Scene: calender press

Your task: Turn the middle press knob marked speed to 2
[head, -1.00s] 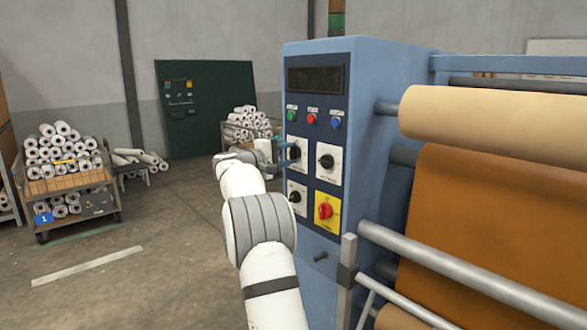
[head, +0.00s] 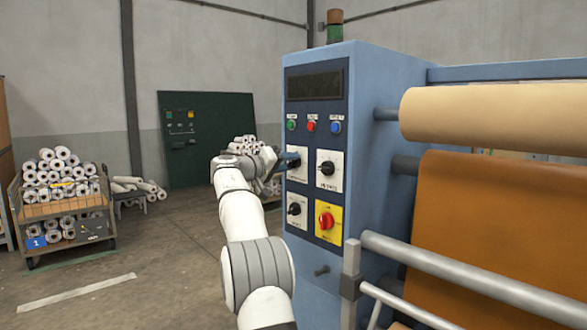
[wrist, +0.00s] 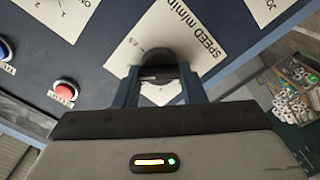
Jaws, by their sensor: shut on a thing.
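The speed knob (wrist: 157,58) is a dark round knob on a white dial plate (wrist: 199,40) lettered "SPEED m/min" in the wrist view. My gripper (wrist: 158,78) is shut on the speed knob, one blue-grey finger on each side. In the head view the knob (head: 294,163) is at the upper left of the knob group, with my gripper (head: 285,165) reaching it from the left. The gripper and knob hide part of the scale, and I cannot tell which number the knob points to.
The blue press cabinet (head: 390,95) also carries another black knob (head: 327,168), a lower black knob (head: 294,209) and a red switch on yellow (head: 326,221). Push buttons (head: 311,126) sit above. Rollers (head: 470,118) stand at the right. Open floor (head: 150,250) lies left.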

